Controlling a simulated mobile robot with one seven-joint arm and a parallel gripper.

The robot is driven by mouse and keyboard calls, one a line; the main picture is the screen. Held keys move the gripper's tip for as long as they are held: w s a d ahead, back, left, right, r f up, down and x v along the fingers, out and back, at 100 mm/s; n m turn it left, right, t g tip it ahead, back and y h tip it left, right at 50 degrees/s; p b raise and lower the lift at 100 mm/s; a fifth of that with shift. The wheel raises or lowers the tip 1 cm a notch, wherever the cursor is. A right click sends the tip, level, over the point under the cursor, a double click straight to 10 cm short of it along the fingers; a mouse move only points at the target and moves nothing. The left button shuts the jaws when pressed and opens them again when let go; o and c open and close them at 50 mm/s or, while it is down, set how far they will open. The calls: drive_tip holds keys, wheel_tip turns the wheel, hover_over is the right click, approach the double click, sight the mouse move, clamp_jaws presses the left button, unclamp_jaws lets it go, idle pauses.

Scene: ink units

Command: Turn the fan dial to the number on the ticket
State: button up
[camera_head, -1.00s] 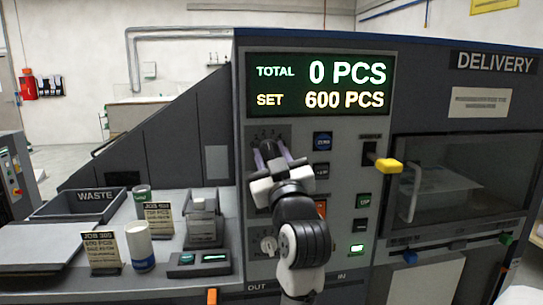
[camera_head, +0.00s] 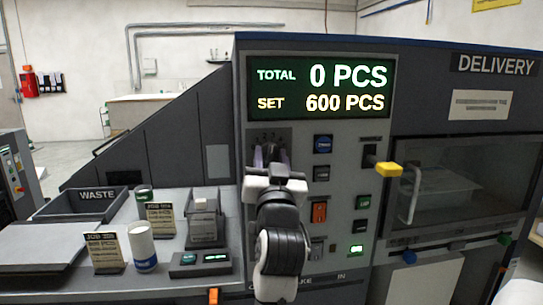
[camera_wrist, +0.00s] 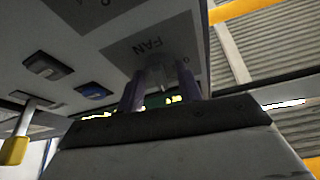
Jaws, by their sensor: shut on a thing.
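The fan dial (camera_wrist: 158,76) shows in the wrist view between my fingertips, below the upside-down FAN label on a dark plate. My gripper (camera_head: 266,155) is at the upper left of the control panel, and in the wrist view my gripper (camera_wrist: 160,82) is shut on the dial. In the head view my fingers and wrist hide the dial; its pointer setting cannot be read. Two tickets stand on the left ledge: a front job ticket (camera_head: 105,252) and a rear job ticket (camera_head: 160,219). Their small print is too blurred to read a fan number.
The display (camera_head: 320,88) above reads TOTAL 0 PCS, SET 600 PCS. A white can (camera_head: 142,247) and waste bin (camera_head: 88,203) are left.

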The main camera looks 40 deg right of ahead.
drive_tip(key=shift+m+g+h, duration=0.3)
drive_tip(key=shift+m, duration=0.5)
drive_tip(key=o, duration=1)
drive_tip(key=shift+b+v, duration=4.7)
drive_tip(key=shift+v, duration=2.15)
drive_tip(key=shift+s, duration=0.1)
